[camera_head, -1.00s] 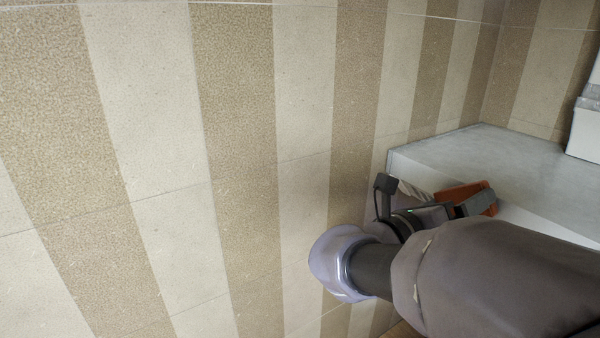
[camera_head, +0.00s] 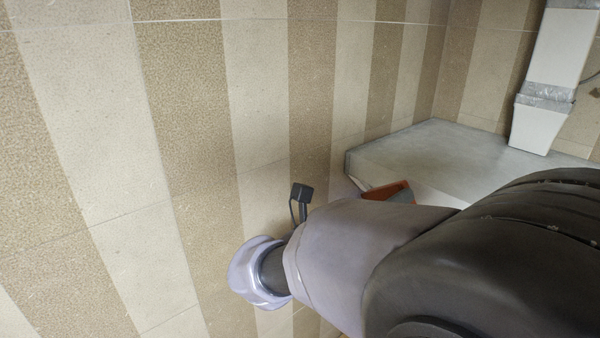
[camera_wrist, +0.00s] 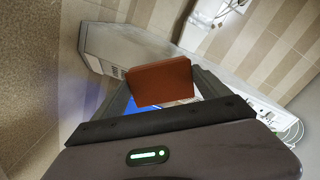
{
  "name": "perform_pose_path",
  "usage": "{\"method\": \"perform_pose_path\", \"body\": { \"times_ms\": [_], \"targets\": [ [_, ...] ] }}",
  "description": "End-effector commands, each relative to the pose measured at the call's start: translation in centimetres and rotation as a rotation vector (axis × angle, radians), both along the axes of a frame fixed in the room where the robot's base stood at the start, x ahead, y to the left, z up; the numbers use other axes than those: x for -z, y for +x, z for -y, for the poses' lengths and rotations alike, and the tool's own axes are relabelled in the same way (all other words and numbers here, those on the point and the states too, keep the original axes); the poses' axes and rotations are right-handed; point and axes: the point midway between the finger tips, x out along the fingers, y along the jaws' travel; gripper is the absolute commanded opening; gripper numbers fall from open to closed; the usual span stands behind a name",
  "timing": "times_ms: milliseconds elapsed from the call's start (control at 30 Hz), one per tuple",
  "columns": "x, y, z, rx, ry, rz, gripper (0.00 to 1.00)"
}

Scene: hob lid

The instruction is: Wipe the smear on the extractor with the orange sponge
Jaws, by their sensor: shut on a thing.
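The orange sponge (camera_wrist: 160,82) is clamped between the fingers of my gripper (camera_wrist: 165,95) in the wrist view. The extractor (camera_head: 450,150) is a grey hood with a flat top at the right of the head view. It also shows behind the sponge in the wrist view (camera_wrist: 120,52). The sponge appears near the extractor's front side; I cannot tell whether they touch. I cannot make out a smear in either view.
A white duct (camera_head: 552,75) with a silver band rises from the extractor's top against the striped tiled wall (camera_head: 180,90). In the wrist view, a pale surface with wire-like items (camera_wrist: 285,125) lies at the right. Open space lies left of the extractor.

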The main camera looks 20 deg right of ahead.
Motion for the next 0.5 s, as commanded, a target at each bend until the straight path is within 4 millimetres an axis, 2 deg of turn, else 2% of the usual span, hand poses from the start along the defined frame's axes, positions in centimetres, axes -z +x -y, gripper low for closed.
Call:
{"method": "perform_pose_path", "body": {
  "times_ms": [133,500],
  "targets": [
    [-0.2,-0.4,-1.2,-0.001,0.0,-0.001,0.53],
    [-0.2,-0.6,-1.7,0.0,0.0,-0.001,0.53]
  ]
}}
